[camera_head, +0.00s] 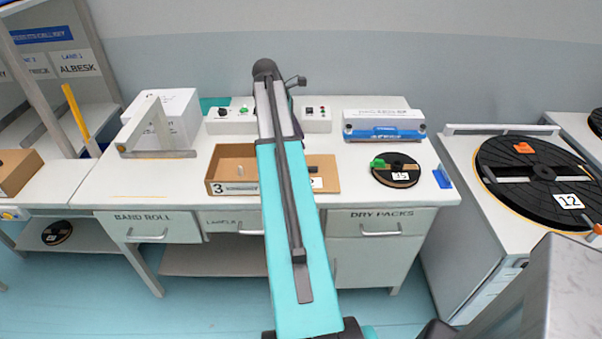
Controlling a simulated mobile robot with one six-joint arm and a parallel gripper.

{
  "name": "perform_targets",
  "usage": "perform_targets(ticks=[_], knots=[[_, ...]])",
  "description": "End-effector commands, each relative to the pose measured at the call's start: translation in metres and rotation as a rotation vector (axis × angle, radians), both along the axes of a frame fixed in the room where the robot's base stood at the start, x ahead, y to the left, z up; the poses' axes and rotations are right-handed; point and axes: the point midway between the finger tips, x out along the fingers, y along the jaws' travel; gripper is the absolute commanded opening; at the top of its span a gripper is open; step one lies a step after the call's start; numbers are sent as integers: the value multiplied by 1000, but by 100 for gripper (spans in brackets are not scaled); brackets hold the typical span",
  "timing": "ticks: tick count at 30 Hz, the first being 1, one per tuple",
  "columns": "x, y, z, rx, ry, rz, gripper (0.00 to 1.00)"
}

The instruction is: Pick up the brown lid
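A low open brown cardboard box (216,167) with a "3" label stands on the middle bench, left of my arm. A small pale peg-like object (240,170) shows inside it. A flat brown piece (329,172) shows right of my arm, with a small dark object and a white tag on it. It may be the brown lid; my arm hides the stretch between it and the box, so I cannot tell whether they join. My arm crosses in front of the bench. I cannot make out my gripper or its fingers.
The bench (135,185) also holds a white carton (178,115), a control panel (232,122), a blue-and-white case (385,126) and a black reel (394,177) tagged 15. A large black turntable (530,150) stands right. Another brown box (18,165) stands left.

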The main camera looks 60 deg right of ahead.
Motion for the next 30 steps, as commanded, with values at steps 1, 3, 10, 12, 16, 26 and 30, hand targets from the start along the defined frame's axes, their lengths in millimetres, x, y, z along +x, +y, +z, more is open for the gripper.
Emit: perform_targets(ticks=[1, 3, 10, 12, 16, 26, 30], knots=[[-3, -4, 2, 0, 3, 1, 36], [-5, -6, 5, 0, 6, 4, 36], [-6, -7, 6, 2, 7, 5, 36], [-6, -7, 6, 2, 7, 5, 36], [-7, -7, 4, 1, 7, 4, 36], [-18, -14, -24, 2, 8, 3, 36], [-23, -17, -39, 2, 8, 3, 36]])
